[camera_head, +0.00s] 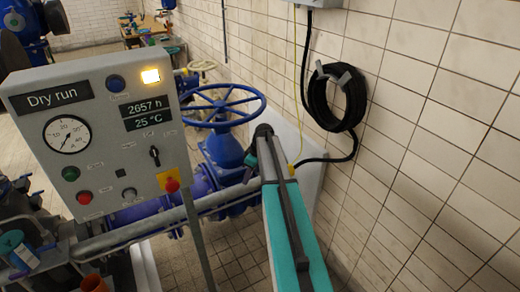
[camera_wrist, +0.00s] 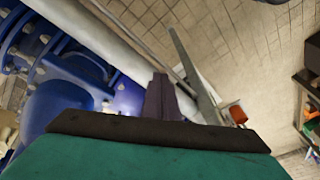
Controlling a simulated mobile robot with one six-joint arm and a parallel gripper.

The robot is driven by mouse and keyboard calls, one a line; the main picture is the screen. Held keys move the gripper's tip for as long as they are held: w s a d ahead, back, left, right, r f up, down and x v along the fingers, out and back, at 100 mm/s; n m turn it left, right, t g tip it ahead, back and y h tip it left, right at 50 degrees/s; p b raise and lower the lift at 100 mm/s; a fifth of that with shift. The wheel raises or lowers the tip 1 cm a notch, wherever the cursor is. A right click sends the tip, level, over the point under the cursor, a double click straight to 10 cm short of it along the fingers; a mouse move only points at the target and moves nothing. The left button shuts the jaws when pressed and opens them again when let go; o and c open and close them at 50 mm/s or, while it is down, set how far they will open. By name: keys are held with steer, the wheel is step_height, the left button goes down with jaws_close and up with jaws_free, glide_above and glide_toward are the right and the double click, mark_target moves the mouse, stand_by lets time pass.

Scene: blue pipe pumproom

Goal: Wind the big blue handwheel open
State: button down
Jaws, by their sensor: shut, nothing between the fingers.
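The big blue handwheel (camera_head: 221,104) sits level on top of a blue valve (camera_head: 224,150), behind the right side of the control panel. Its near left rim is close to the panel edge in the picture. My gripper (camera_head: 249,160) is at the end of my teal and black arm, just right of the valve body and below the wheel's right rim in the picture. I cannot tell its exact distance from them. In the wrist view my gripper (camera_wrist: 166,97) shows dark fingers, closed together and empty. I cannot make out the handwheel there.
The grey control panel (camera_head: 110,130) on a post stands at left, close to the wheel. A grey pipe (camera_head: 140,232) runs low across the front. The tiled wall with a black hose coil (camera_head: 335,97) bounds the right. Blue flanged pipes (camera_wrist: 75,70) fill the wrist view's left.

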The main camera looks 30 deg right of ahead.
steer(key=s+a+f+m+g+b, duration=0.2)
steer(key=s+a+f, duration=0.7)
steer(key=a+f, duration=0.15)
steer(key=s+a+f+m+g+b, duration=0.1)
steer(key=s+a+f+g, duration=0.1)
steer(key=s+a+f, duration=0.85)
steer(key=s+a+f+m+g+h+b, duration=0.1)
steer(key=s+a+f, duration=0.2)
steer(key=s+f, duration=0.2)
steer(key=s+a+f+m+g+h+b, duration=0.1)
steer(key=s+f, duration=0.3)
steer(key=s, duration=0.8)
steer(key=s+a+f+m+g+h+b, duration=0.1)
steer(key=s+a+f, duration=0.3)
steer(key=s, duration=0.4)
steer(key=shift+s+a+f+m+g, duration=0.3)
steer(key=shift+f+m, duration=0.1)
steer(key=shift+f, duration=0.4)
steer(key=c, duration=1.9)
jaws_free()
steer(key=shift+o, duration=0.7)
